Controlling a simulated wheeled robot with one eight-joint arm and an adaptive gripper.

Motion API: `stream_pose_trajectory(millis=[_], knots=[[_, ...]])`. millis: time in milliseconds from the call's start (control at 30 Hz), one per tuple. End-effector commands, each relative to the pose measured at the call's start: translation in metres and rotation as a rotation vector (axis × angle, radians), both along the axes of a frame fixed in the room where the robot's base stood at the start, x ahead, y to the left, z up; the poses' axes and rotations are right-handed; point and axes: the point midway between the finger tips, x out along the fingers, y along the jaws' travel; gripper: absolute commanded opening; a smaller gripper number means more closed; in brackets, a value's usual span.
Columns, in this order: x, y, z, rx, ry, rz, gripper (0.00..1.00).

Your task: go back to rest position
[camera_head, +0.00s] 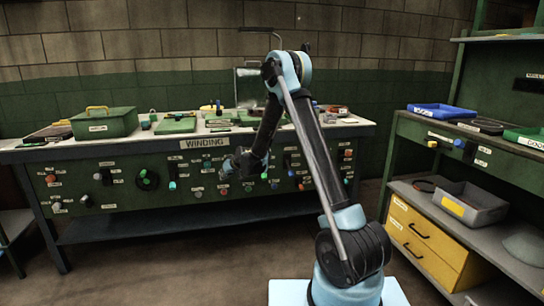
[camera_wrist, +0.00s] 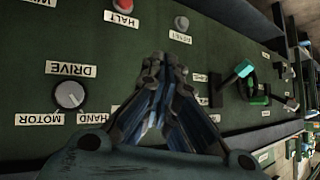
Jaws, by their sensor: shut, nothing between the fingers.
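My gripper (camera_head: 230,168) hangs in front of the green control panel of the WINDING bench (camera_head: 205,144) in the head view. My arm rises from its base at the lower right, bends at the top and comes down to the left. In the wrist view my gripper (camera_wrist: 163,68) has its fingers drawn together at the tips, with nothing between them. Behind it the panel shows upside down, with a round DRIVE knob (camera_wrist: 69,94), a red HALT button (camera_wrist: 124,5) and a grey button (camera_wrist: 182,23). I cannot tell whether the fingertips touch the panel.
A green metal box (camera_head: 104,123) and several tools lie on the bench top. At the right, shelves hold a blue tray (camera_head: 440,111), a grey bin (camera_head: 470,203) and yellow drawers (camera_head: 424,237). Open floor lies in front of the bench at the left.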

Motion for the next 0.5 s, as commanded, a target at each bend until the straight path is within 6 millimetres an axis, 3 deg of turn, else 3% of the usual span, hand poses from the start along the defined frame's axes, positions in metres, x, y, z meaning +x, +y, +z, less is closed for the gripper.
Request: stream_pose_trajectory(millis=[200, 500], knots=[[-0.021, -0.052, 0.047, -0.041, 0.041, -0.037, 0.00], [-0.063, -0.122, 0.098, -0.094, 0.103, -0.089, 0.00]])
